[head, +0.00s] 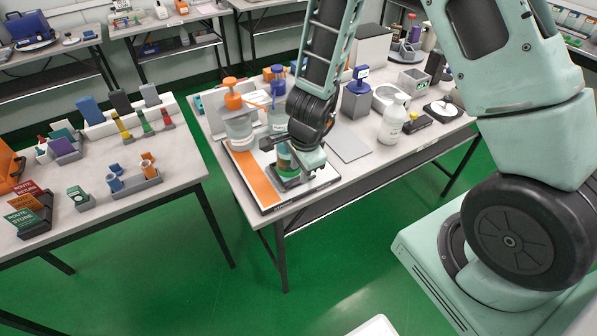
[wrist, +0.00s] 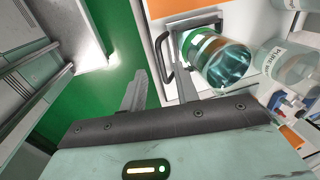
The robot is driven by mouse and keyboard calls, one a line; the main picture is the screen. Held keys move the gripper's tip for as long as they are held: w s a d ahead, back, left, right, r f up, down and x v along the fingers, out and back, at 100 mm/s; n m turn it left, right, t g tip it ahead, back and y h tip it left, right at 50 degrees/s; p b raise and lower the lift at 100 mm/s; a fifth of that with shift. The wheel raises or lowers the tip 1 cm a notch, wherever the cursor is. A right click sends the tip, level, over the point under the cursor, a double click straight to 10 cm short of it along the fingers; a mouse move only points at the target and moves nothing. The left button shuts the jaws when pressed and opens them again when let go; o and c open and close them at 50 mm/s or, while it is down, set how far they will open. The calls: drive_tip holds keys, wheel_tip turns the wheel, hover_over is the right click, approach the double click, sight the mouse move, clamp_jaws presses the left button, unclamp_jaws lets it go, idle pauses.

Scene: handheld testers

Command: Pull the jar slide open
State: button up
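The jar (wrist: 222,60), clear with blue-green contents and orange, white and green bands, stands on a slide at the front of a bench station. In the head view the jar (head: 287,163) is partly hidden by my arm. The slide's black loop handle (wrist: 158,52) shows in the wrist view beside the jar. My gripper (wrist: 155,76) is open, its two fingers apart. The handle appears between the fingertips, close to the finger on the jar side. I cannot tell whether they touch. The head view mostly hides my gripper (head: 310,172).
Pump bottles, one orange-topped (head: 236,110), stand behind the jar on the white table. An orange strip (head: 255,180) lies to its left. A white bottle (head: 393,122) and a grey plate (head: 347,143) are to the right. Green floor is open in front.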

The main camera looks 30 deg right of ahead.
wheel_tip(320, 180, up, 12)
drive_tip(key=s+p, duration=0.2)
drive_tip(key=p, duration=0.5)
drive_tip(key=shift+s+r, duration=0.15)
drive_tip(key=shift+a, duration=0.1)
